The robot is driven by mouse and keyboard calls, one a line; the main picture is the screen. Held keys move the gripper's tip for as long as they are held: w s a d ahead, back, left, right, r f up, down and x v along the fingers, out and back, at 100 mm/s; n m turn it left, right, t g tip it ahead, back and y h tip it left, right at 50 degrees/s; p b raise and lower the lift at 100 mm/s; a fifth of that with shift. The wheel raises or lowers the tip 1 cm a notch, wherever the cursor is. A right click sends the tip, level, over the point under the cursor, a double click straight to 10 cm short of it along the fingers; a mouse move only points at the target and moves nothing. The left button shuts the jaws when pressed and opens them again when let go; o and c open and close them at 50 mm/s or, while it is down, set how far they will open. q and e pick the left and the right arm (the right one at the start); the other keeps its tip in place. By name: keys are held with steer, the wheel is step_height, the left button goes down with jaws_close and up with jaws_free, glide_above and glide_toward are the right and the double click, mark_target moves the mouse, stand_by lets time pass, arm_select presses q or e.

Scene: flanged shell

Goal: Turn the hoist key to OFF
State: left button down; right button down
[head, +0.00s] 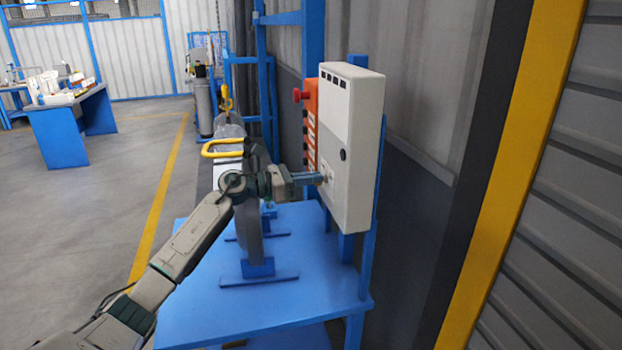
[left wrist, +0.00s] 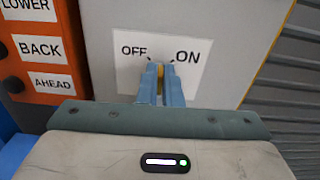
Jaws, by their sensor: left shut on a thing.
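My left gripper (head: 320,178) reaches the front of the box from the left. In the left wrist view its two blue fingers (left wrist: 160,88) are shut on the key, one on each side. The fingers hide most of the key, so I cannot tell which mark it points to. My right gripper is in neither view.
An orange pendant (head: 310,115) with a red knob and labelled buttons hangs beside the box. A blue table (head: 215,312) with a grey flanged part (head: 250,235) stands below my left arm. A blue post and ribbed wall stand behind the box.

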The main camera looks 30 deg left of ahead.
arm_select(q)
steer(key=n+p, duration=0.1)
steer(key=n, duration=0.2)
steer(key=shift+w+a+r+n, duration=0.1)
steer(key=shift+n, duration=0.3)
steer(key=shift+n+p, duration=0.6)
steer(key=shift+n, duration=0.6)
steer(key=shift+a+n+p, duration=0.15)
steer(key=shift+n+p, duration=0.35)
steer(key=shift+n, duration=0.6)
steer(key=shift+w, duration=0.1)
steer(key=c, duration=1.6)
jaws_free()
steer(key=shift+f, duration=0.2)
